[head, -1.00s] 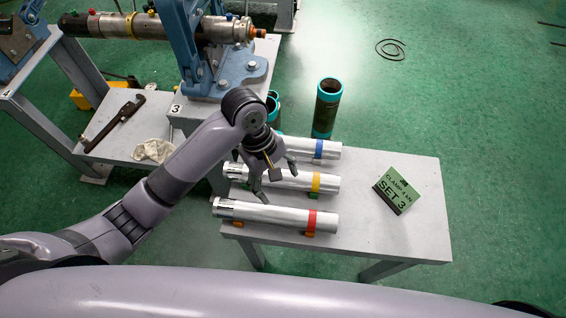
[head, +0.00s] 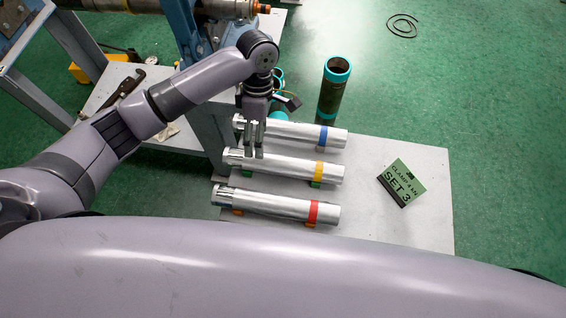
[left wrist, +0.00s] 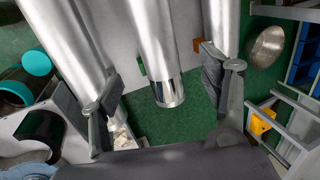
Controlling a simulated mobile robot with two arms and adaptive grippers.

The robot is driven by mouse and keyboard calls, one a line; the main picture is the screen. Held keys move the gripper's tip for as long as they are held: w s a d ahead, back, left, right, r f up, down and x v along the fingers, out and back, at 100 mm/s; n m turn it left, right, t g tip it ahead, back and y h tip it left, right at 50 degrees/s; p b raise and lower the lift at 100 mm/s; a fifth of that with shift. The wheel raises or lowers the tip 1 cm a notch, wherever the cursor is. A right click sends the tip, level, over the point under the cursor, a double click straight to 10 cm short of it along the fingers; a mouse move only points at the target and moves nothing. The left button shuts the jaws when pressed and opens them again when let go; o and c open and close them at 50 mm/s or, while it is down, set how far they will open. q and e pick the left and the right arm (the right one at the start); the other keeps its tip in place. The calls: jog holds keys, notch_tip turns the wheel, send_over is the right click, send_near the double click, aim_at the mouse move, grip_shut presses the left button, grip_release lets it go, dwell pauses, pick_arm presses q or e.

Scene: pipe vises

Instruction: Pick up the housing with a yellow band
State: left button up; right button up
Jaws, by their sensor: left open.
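The housing with a yellow band (head: 285,167) is a silver tube lying on green supports, the middle one of three parallel tubes on the grey table. My left gripper (head: 253,153) is open and empty, pointing down over the left part of the tubes. In the left wrist view, the middle tube (left wrist: 158,45) runs between the two spread fingers (left wrist: 160,80) and its dark-ringed end shows. I cannot tell whether the fingers touch any tube. The yellow band is outside the left wrist view. My right gripper is not in view.
A blue-banded housing (head: 300,132) lies behind and a red-banded housing (head: 275,205) in front, both close alongside. A dark pipe with teal ends (head: 332,92) stands behind the table.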

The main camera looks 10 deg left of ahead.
aim_at(283, 166)
pick_arm(q)
jog(key=p+x, duration=0.1)
jog(key=x, duration=0.7)
jog(key=shift+f, duration=0.1)
jog(key=shift+c, duration=0.6)
jog(key=shift+w, duration=0.1)
grip_shut()
jog(key=shift+d, duration=0.1)
